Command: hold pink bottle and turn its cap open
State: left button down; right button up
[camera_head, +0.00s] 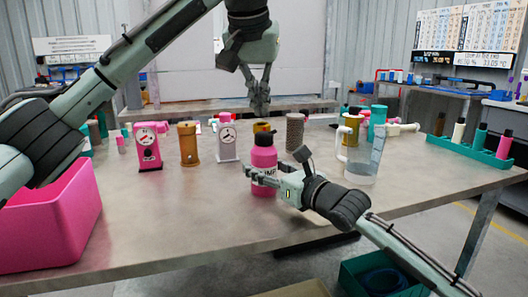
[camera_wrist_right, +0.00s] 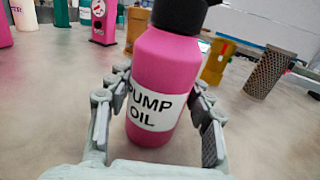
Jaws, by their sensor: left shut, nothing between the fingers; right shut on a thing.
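The pink bottle (camera_head: 264,158) with a white label stands upright near the middle of the table; the label reads "PUMP OIL" in the right wrist view (camera_wrist_right: 165,65). Its black cap (camera_head: 264,139) is on top and also shows at the upper edge of the right wrist view (camera_wrist_right: 182,14). My right gripper (camera_head: 262,177) is shut on the bottle's body from the right, with a finger on either side. My left gripper (camera_head: 260,106) points down, shut and empty, above the cap and apart from it in the picture.
A pink bin (camera_head: 45,225) is at the left. A pink gauge block (camera_head: 148,146), an orange cylinder (camera_head: 188,145), a white gauge block (camera_head: 226,141) and a brown textured cylinder (camera_head: 295,132) stand behind. A clear pitcher (camera_head: 361,158) is right. The front table strip is clear.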

jog(key=o, duration=1.5)
